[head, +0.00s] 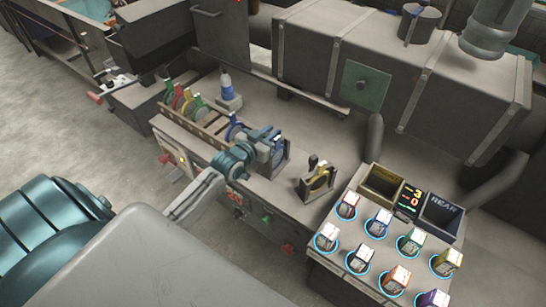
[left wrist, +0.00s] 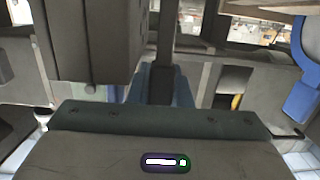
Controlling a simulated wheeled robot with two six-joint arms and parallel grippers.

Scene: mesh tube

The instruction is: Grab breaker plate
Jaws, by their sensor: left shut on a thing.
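My left gripper (head: 272,135) reaches over the bench from the left, at the right end of a rack of coloured plates. It is shut on what appears to be the breaker plate (head: 279,155), a dark, upright plate with blue edging, partly hidden by the fingers. The plate still appears to be at the bench top; I cannot tell whether it is lifted. In the left wrist view the gripper (left wrist: 163,85) closes around a dark upright bar. My right gripper is not in view.
The rack (head: 196,125) holds red, yellow, green and blue ringed plates left of the gripper. A blue-and-white bottle-like object (head: 227,90) stands behind. A black-and-gold lever unit (head: 318,177) and a console (head: 378,240) with several lit cubes stand to the right.

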